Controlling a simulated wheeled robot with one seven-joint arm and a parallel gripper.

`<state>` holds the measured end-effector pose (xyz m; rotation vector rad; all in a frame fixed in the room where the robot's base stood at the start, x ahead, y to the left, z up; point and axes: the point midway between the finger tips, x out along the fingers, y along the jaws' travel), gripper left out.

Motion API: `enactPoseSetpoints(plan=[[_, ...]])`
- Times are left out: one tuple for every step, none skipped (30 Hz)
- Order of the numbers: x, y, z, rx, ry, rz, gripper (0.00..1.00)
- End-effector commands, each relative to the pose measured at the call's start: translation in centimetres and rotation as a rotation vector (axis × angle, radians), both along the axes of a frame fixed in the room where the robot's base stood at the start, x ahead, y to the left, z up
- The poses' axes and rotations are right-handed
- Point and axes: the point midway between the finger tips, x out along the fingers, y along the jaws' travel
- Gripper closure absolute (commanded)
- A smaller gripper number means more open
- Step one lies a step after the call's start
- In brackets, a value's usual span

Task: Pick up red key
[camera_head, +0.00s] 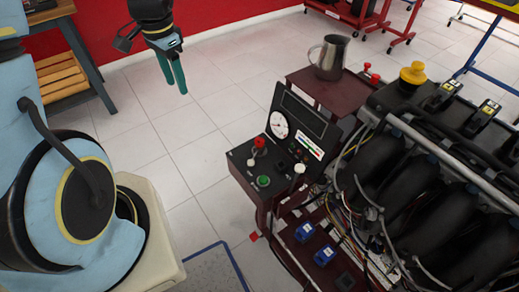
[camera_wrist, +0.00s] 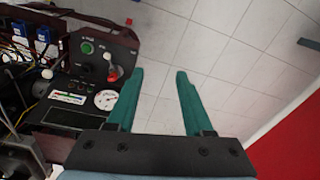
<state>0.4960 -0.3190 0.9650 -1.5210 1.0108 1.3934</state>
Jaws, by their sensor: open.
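The red key (camera_head: 259,142) stands up from the sloped black control panel (camera_head: 240,163) near its far left corner. In the wrist view the red key (camera_wrist: 112,74) lies just left of my left fingertip, apart from it. My gripper (camera_head: 174,88) is up and to the left of the panel in the head view, over open floor. In the wrist view the gripper (camera_wrist: 158,73) has its two teal fingers spread, with only floor tiles between them. Nothing is held.
A green button (camera_head: 263,181), white-knobbed levers and a round gauge (camera_head: 279,124) crowd around the key. A metal jug (camera_head: 329,58) stands on the trainer behind. The engine with hoses fills the right. A wooden-shelved table (camera_head: 62,79) stands back left.

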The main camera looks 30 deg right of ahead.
Motion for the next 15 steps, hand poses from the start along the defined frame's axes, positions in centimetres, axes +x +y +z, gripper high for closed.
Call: enactPoseSetpoints(plan=[[-0.6, -3.6, -3.3, 0.016, 0.011, -0.206, 0.47], [-0.9, -5.5, -4.5, 0.024, 0.015, -0.325, 0.47], [-1.6, -7.8, -6.0, 0.033, 0.019, -0.474, 0.47], [-2.1, -9.4, -7.1, 0.038, 0.022, -0.581, 0.47], [-2.8, -11.0, -8.1, 0.044, 0.025, -0.681, 0.47], [-3.6, -12.8, -9.4, 0.049, 0.029, -0.802, 0.47], [-4.2, -14.0, -10.2, 0.054, 0.031, -0.885, 0.47], [-4.8, -15.0, -10.9, 0.057, 0.033, -0.959, 0.47], [-5.5, -16.2, -11.8, 0.06, 0.033, -1.044, 0.47], [-6.0, -17.0, -12.3, 0.064, 0.036, -1.098, 0.47], [-6.4, -17.5, -12.8, 0.065, 0.036, -1.142, 0.47], [-6.8, -18.2, -13.2, 0.066, 0.037, -1.189, 0.47], [-7.1, -18.5, -13.4, 0.068, 0.038, -1.214, 0.47], [-7.3, -18.7, -13.7, 0.069, 0.039, -1.234, 0.47], [-7.4, -18.9, -14.0, 0.069, 0.039, -1.25, 0.47]])
